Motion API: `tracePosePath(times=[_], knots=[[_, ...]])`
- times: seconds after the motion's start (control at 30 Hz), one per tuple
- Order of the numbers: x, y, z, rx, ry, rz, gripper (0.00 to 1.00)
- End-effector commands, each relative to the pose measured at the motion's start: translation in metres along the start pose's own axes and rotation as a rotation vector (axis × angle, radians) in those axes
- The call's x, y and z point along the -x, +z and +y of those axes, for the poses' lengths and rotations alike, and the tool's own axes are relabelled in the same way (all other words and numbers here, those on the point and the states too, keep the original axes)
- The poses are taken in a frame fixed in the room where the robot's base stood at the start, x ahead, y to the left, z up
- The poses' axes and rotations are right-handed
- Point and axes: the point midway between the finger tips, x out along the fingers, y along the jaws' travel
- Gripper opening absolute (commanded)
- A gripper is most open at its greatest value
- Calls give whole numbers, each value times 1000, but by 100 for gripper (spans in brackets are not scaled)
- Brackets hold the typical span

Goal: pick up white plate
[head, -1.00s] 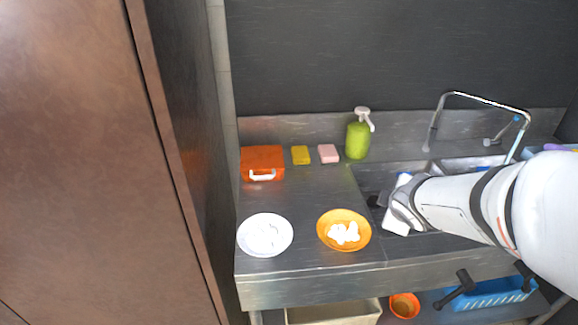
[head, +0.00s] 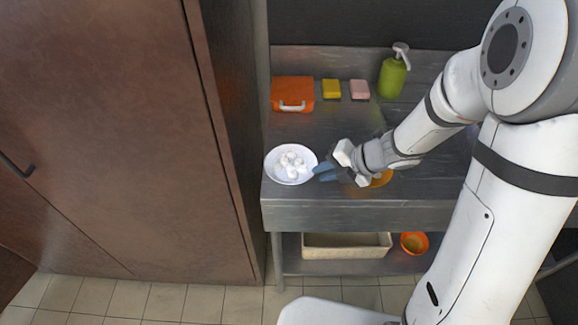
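The white plate (head: 271,170) lies near the front left of the steel counter, with several white round pieces on it. My gripper (head: 318,173) is at the plate's right rim, its bluish fingers pointing left toward it. I cannot tell whether the fingers touch the rim or how far apart they are. The plate is still on or very near the counter.
An orange plate (head: 383,179) is mostly hidden behind my gripper. An orange case (head: 292,92), yellow block (head: 331,89), pink block (head: 360,90) and green pump bottle (head: 392,77) stand along the back. A tall brown cabinet (head: 110,130) rises at the left.

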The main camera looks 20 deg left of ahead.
Motion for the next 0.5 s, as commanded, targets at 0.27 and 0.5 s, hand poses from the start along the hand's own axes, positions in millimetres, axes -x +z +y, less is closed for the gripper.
tracePosePath(times=[0.27,0.5], knots=[[-35,2,-2,-1,-1,1,17],[-36,3,-2,-2,0,-2,17]])
